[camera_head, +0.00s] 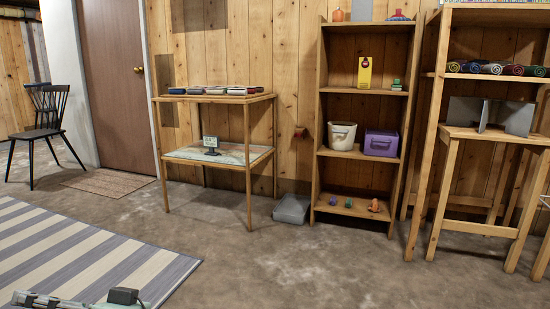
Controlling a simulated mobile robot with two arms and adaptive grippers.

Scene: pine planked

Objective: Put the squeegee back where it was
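I cannot make out a squeegee anywhere in the head view. Neither of my grippers shows in the picture. A grey-green edge with a small black block (123,296) shows at the bottom left; it is cut off by the frame and I cannot tell what it is.
A two-tier wooden stand (249,160) stands near the brown door (117,80). A wooden shelf unit (313,170) holds a white bucket (341,136) and purple box (381,143). A grey bin (291,209) sits between them. Right is a wooden rack (440,170). The concrete floor (330,265) is clear.

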